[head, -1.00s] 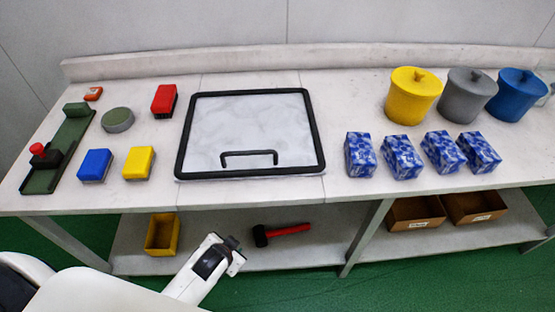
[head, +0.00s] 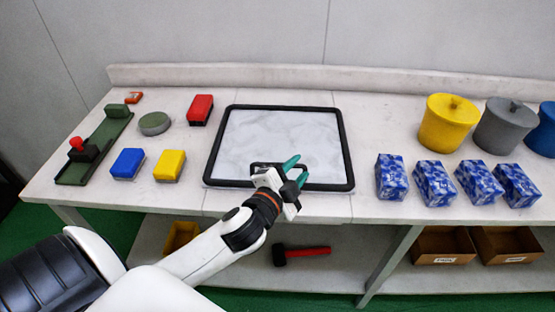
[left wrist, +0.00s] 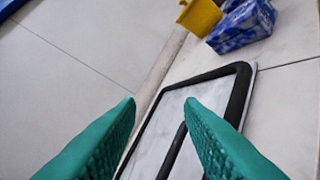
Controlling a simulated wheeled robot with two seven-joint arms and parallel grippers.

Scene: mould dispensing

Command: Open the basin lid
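The basin lid (head: 275,138) is a pale marbled panel with a black frame, lying flat in the table top. Its black bar handle (head: 256,166) is at the front edge, partly hidden by my left gripper. My left gripper (head: 295,170) is over the front of the lid at the handle, its green fingers apart. In the left wrist view the two green fingers (left wrist: 160,105) are spread wide, with the lid (left wrist: 162,125) and a black bar, which looks like the handle, between and beyond them. I cannot tell whether they touch it. My right gripper is not in view.
Blue (head: 127,163), yellow (head: 170,165) and red (head: 200,109) blocks stand left of the lid. Several blue-white packets (head: 391,177) and lidded pots, including a yellow one (head: 447,124), stand to the right. A hammer (head: 300,252) and boxes are on the lower shelf.

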